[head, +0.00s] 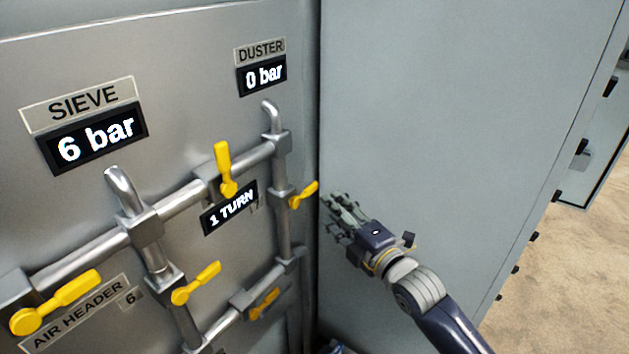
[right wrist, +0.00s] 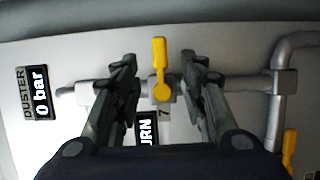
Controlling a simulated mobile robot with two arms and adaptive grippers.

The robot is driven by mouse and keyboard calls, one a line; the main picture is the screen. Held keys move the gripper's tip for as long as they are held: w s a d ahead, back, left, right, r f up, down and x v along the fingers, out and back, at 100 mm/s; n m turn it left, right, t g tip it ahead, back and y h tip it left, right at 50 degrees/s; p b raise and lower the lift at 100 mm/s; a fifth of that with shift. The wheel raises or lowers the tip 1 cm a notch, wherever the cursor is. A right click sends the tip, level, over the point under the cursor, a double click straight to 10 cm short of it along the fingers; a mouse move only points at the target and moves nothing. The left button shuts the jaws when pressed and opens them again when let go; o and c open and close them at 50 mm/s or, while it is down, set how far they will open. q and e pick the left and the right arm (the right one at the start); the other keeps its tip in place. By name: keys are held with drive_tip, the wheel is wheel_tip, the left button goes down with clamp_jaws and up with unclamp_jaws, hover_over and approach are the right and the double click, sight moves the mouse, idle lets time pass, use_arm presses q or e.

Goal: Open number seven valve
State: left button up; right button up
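The number seven valve has a yellow lever (head: 303,194) on the vertical pipe below the DUSTER display. The lever points right and slightly up from the pipe in the head view. A "7" tag (right wrist: 165,113) is beside it in the right wrist view, where the lever (right wrist: 160,68) shows between the fingers. My right gripper (head: 335,208) is just right of the lever. In the right wrist view my right gripper (right wrist: 160,70) is open, with a finger on each side of the lever and gaps on both sides. My left gripper is not in view.
The DUSTER display (head: 262,76) reads 0 bar and the SIEVE display (head: 97,139) reads 6 bar. A "1 TURN" display (head: 231,207) is left of the pipe. Other yellow levers (head: 225,168) (head: 264,303) are close by. A grey cabinet side (head: 450,110) stands at right.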

sight(313, 191)
drive_tip(key=p+x, duration=0.2)
drive_tip(key=x, duration=0.6)
drive_tip(key=shift+w, duration=0.15)
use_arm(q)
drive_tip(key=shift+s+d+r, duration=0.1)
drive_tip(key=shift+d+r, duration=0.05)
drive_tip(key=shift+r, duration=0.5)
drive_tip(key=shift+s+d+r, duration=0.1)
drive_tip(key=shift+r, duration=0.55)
use_arm(e)
drive_tip(key=shift+x, duration=1.05)
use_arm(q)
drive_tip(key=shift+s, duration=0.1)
use_arm(e)
clamp_jaws()
